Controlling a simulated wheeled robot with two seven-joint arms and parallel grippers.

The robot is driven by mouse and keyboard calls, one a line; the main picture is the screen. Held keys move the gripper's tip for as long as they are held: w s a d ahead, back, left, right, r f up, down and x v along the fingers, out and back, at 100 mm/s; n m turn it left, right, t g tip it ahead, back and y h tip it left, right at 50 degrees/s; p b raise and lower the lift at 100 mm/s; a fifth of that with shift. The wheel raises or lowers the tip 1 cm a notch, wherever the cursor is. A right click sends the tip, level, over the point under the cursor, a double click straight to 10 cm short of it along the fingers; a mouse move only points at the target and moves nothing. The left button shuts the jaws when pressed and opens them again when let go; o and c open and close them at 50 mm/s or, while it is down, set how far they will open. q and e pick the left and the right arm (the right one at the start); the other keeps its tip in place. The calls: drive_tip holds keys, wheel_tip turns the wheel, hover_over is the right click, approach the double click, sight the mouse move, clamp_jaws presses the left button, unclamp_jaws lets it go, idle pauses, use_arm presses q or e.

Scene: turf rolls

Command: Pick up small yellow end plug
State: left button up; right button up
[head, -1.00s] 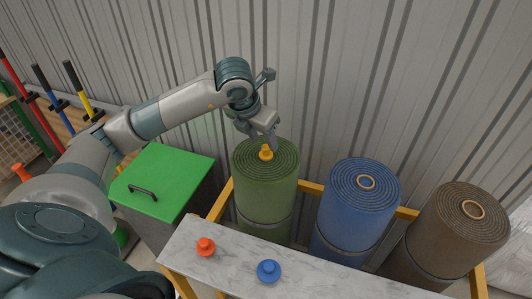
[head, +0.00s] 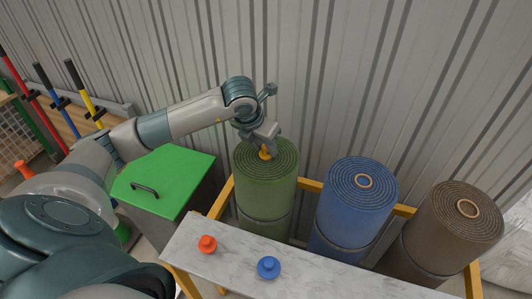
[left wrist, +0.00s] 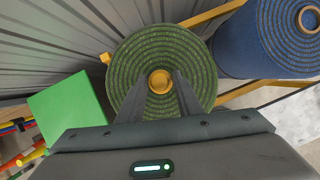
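The small yellow end plug (head: 265,153) sits in the middle of the top of the green turf roll (head: 266,190). In the left wrist view the plug (left wrist: 160,82) shows between the fingertips of my left gripper (left wrist: 163,76), with a finger on each side. The fingers are open, and a gap to the plug seems to show. In the head view my left gripper (head: 265,145) is right above the plug and hides part of it. Whether a finger touches the plug I cannot tell. My right gripper is not in view.
A blue roll (head: 355,205) and a brown roll (head: 450,235) stand to the right in a yellow frame. An orange plug (head: 207,244) and a blue plug (head: 268,267) lie on the marble bench (head: 310,278). A green-lidded bin (head: 175,175) stands left; a corrugated wall is behind.

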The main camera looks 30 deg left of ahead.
use_arm(q)
drive_tip(key=shift+c, duration=1.3)
